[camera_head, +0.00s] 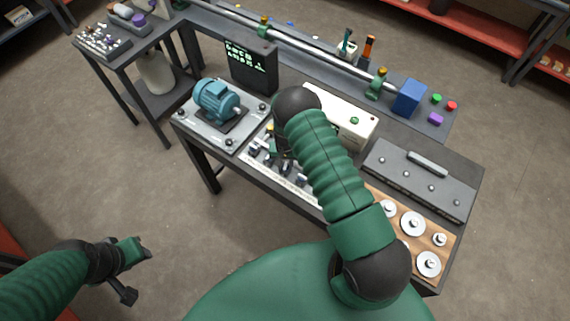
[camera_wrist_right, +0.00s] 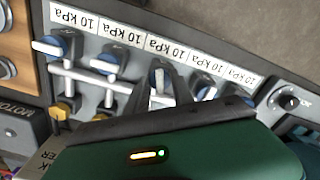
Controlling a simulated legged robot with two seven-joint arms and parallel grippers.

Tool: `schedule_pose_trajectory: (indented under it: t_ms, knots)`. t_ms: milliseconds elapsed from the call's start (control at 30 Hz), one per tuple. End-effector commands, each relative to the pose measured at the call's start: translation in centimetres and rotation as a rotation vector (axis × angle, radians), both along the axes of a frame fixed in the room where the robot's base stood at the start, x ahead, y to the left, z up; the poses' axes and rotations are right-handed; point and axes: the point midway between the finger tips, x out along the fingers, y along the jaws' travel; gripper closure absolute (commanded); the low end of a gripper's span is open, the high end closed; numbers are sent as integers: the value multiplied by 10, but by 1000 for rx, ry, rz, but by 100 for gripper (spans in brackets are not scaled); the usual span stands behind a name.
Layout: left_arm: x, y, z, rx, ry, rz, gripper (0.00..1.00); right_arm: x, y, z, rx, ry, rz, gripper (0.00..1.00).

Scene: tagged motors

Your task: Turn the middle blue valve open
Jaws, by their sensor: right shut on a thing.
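The middle blue valve (camera_wrist_right: 157,74) is in the wrist view, third in a row of blue valves with pale handles. Its handle points roughly up and down the picture, while the two valves to its left have handles lying more sideways. My right gripper (camera_wrist_right: 168,86) is shut on this handle, its dark fingers partly hiding it. In the head view, my right gripper (camera_head: 281,154) is over the valve panel, largely covered by my own arm. My left gripper (camera_head: 138,270) is open and empty at the lower left, away from the table.
White "10 kPa" labels (camera_wrist_right: 165,47) run beside the valves. A teal motor (camera_head: 216,99), a cream box (camera_head: 340,118), a grey lidded case (camera_head: 420,180) and a wooden board with discs (camera_head: 447,254) surround the panel.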

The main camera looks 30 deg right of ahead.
Motion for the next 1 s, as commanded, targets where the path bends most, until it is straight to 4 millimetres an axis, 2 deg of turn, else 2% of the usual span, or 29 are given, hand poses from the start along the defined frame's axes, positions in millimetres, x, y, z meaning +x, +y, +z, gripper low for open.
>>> schedule_pose_trajectory:
  t_ms: [100,200,333,567,600,733,1000]
  knots:
    - [0,0,-25,0,0,0,64,1,0,-8,-1,-3,-133,100]
    - [0,0,-37,0,1,0,64,2,0,-6,0,-4,-275,100]
    - [0,0,-40,0,1,0,64,1,0,-1,0,-3,-372,100]
    - [0,0,-37,0,0,0,64,1,1,0,0,-1,-377,100]
    - [0,0,-37,0,0,0,64,1,1,0,0,-1,-377,69]
    - [0,0,-37,0,0,0,64,1,1,0,0,-1,-376,52]
    - [0,0,-37,0,0,0,64,0,1,0,0,-1,-374,50]
